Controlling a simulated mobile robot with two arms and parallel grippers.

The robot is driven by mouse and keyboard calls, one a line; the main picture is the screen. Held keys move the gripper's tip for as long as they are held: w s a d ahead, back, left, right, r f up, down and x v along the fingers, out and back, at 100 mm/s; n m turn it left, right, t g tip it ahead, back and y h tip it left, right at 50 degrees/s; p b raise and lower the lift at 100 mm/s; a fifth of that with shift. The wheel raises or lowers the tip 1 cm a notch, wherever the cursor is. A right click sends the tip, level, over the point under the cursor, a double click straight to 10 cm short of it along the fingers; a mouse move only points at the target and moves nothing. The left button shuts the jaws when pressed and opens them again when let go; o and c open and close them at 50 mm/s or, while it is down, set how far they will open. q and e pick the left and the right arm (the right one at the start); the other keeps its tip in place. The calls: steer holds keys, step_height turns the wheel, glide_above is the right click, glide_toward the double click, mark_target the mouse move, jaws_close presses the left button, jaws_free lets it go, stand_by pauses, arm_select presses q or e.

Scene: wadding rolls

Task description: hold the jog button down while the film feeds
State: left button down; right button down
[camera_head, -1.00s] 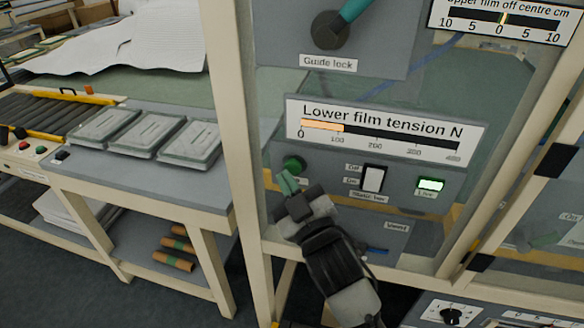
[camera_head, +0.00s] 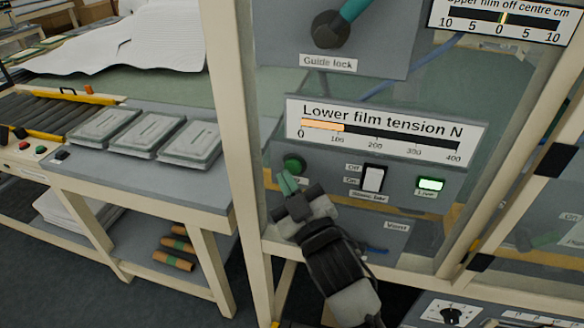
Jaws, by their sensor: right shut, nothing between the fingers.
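A round green button (camera_head: 293,163) sits on the grey panel below the tension gauge; its label is mostly hidden by my gripper. My right gripper (camera_head: 288,183) is shut and empty, its green fingertips just below the button. Whether the tips touch the button I cannot tell. The lower film tension gauge (camera_head: 384,134) shows an orange bar reaching about 100 N. My left gripper is not in view.
A white rocker switch (camera_head: 372,179) and a lit green lamp (camera_head: 431,184) are right of the button. The guide lock handle (camera_head: 333,29) is above. A cream frame post (camera_head: 236,130) stands close on the left, beside a table with flat packs (camera_head: 148,134).

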steer(key=shift+w, duration=0.15)
stand_by(0.7)
steer(key=shift+w+d, duration=0.15)
steer(key=shift+w, duration=0.15)
steer(key=shift+w+d, duration=0.1)
steer(key=shift+w, duration=0.25)
stand_by(0.7)
stand_by(3.5)
steer(key=shift+s+a+p, duration=0.25)
steer(key=shift+s+p, duration=0.15)
steer(key=shift+s, duration=0.4)
steer(key=shift+s+a, duration=0.25)
steer(key=shift+s, duration=0.55)
steer(key=shift+s+a, duration=0.25)
steer(key=shift+s, duration=0.5)
steer(key=shift+s+a, duration=0.25)
steer(key=shift+s, duration=0.55)
